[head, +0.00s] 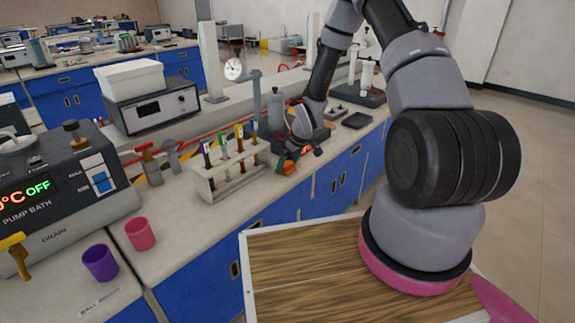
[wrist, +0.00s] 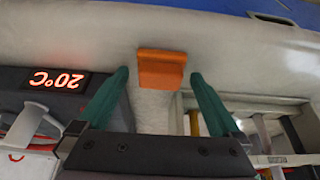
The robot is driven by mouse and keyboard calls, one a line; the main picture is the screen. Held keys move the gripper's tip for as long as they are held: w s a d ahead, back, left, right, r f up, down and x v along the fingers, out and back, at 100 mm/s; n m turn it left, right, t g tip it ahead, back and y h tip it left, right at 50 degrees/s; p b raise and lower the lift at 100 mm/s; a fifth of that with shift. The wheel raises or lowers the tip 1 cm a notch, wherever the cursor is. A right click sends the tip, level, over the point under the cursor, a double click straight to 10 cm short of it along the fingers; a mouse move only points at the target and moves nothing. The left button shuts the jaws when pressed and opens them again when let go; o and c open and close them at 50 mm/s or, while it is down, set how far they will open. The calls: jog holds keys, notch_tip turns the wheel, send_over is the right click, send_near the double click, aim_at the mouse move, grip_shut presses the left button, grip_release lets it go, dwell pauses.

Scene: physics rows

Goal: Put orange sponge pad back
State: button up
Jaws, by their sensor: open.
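The orange sponge pad (wrist: 161,69) lies on the pale bench top, near its front edge. In the wrist view it sits between and slightly beyond the two teal fingertips of my gripper (wrist: 159,76), with a gap on each side. My gripper is open and empty. In the head view my gripper (head: 300,153) is low over the bench, just right of the tube rack, and the small orange pad (head: 288,168) shows just below it, partly covered by the fingers.
A white rack (head: 232,184) with several coloured tubes stands close left of my gripper. A pink cup (head: 140,233), a purple cup (head: 100,262) and a pump bath (head: 60,215) are further left. A dark flat pad (head: 357,120) lies to the right. A wood-grained surface (head: 300,262) is in front.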

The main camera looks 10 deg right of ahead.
jog(key=s+d+r+m+h, duration=0.15)
jog(key=s+r, duration=0.25)
jog(key=r, duration=0.7)
jog(key=s+d+r+m+t, duration=0.1)
jog(key=s+d+r+m, duration=0.15)
jog(key=r, duration=0.95)
jog(key=s+d+r+m+h, duration=0.1)
jog(key=s+d+r, duration=0.25)
jog(key=r, duration=0.75)
jog(key=s+a+r+m+t+y, duration=0.1)
jog(key=s+r+m, duration=0.2)
jog(key=s+r, duration=0.4)
jog(key=s+r+m+t+y, duration=0.1)
jog(key=s+r+m, duration=0.2)
jog(key=s+r, duration=0.5)
jog(key=s, duration=0.5)
jog(key=shift+a, duration=0.4)
